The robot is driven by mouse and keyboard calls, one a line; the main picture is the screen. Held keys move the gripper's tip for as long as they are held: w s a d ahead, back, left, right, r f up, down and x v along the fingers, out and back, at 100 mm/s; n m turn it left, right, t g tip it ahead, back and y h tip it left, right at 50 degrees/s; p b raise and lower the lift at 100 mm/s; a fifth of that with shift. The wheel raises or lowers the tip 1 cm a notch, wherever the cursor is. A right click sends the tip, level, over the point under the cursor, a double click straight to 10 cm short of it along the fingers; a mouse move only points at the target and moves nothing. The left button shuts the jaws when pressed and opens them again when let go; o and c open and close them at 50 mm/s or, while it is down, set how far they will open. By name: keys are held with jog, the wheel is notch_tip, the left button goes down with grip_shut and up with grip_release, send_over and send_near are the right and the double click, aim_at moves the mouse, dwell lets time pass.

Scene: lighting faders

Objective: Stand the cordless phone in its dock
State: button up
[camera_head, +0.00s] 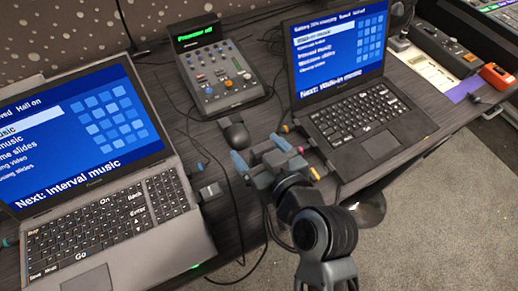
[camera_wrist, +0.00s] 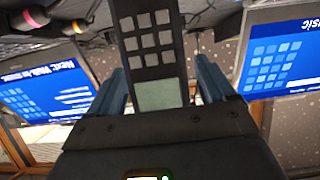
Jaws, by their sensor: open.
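The cordless phone (camera_wrist: 150,40) shows in the wrist view as a dark handset with pale square keys and a grey-green screen. Its screen end lies between the two blue fingers of my gripper (camera_head: 262,153), with a visible gap on each side. The keypad end runs out of the top of that view. My gripper is open, low over the desk between the two laptops. In the head view the gripper hides most of the phone, and I cannot make it out clearly. I cannot pick out the dock for certain in either view.
A left laptop (camera_head: 105,225) and a right laptop (camera_head: 350,120) flank the gripper. A control panel with faders (camera_head: 215,75) stands behind, a black mouse (camera_head: 235,135) just beyond. A small dark box (camera_head: 210,191) and cables lie left. Colour-tipped plugs (camera_head: 300,150) are close on the right.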

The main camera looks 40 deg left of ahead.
jog(key=shift+r, duration=0.15)
jog(key=v, duration=1.2)
jog(key=shift+b, duration=0.4)
jog(key=s+d+f+m+t+h, duration=0.3)
jog(key=d+m, duration=0.2)
jog(key=d, duration=0.5)
jog(key=s+d+f+m+t+h, duration=0.2)
jog(key=d+f+m+t+h, duration=0.15)
jog(key=d, duration=0.75)
jog(key=s+d+r+m+t+h, duration=0.1)
jog(key=s+d+r+m+h, duration=0.1)
jog(key=s, duration=0.4)
jog(key=s+d+r+m+t+h, duration=0.2)
jog(key=s+d+r+m+h, duration=0.1)
jog(key=s+d+r, duration=0.3)
jog(key=shift+s+d+r+h, duration=0.4)
jog(key=shift+s+d+h, duration=0.05)
jog(key=shift+s+d, duration=0.3)
jog(key=shift+c, duration=0.5)
